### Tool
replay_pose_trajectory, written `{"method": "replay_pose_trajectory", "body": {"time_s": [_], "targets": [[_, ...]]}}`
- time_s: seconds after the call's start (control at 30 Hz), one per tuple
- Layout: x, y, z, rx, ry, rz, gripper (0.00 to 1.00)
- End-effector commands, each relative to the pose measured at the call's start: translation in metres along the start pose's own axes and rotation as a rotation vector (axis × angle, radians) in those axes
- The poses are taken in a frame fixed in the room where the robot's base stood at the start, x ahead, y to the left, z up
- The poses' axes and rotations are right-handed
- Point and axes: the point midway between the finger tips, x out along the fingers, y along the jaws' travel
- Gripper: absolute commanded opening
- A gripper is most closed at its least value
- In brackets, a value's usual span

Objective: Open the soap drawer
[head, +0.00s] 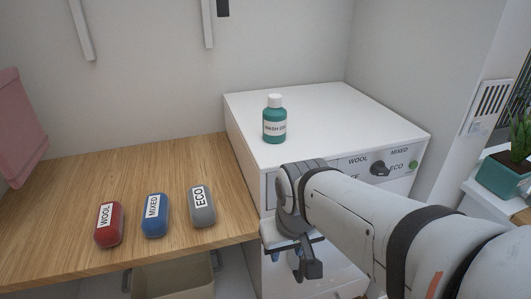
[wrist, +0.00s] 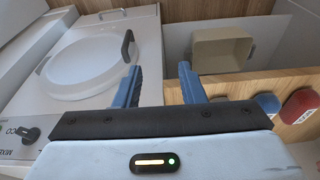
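The white washing machine (head: 310,110) stands right of the wooden counter. The left part of its front panel, with a thin outline that may be the soap drawer's edge (head: 270,190), is mostly covered by my arm in the head view. I cannot tell how the drawer stands. My gripper (head: 308,264) hangs pointing down in front of the machine's upper left front. In the wrist view my gripper (wrist: 160,84) has its two blue fingers apart with nothing between them. The drawer is not recognisable in the wrist view.
The panel has a dark knob (head: 380,168). A green bottle (head: 274,125) stands on the machine. Red (head: 109,225), blue (head: 155,216) and grey (head: 202,208) labelled blocks lie on the counter (head: 60,240). The round door (wrist: 90,65) and a beige bin (wrist: 222,52) are below.

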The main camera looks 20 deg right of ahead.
Motion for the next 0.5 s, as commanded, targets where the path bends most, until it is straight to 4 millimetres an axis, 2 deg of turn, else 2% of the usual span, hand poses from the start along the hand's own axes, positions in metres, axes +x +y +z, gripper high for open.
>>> {"method": "replay_pose_trajectory", "body": {"time_s": [0.17,0.27,0.37,0.5], "targets": [[0.0,0.0,0.0,0.001,0.0,0.0,0.4],[-0.003,0.003,-0.007,0.048,-0.003,0.0,0.41],[-0.009,0.003,-0.029,0.198,-0.009,0.001,0.41],[-0.016,0.032,-0.08,0.577,-0.021,0.004,0.41]]}}
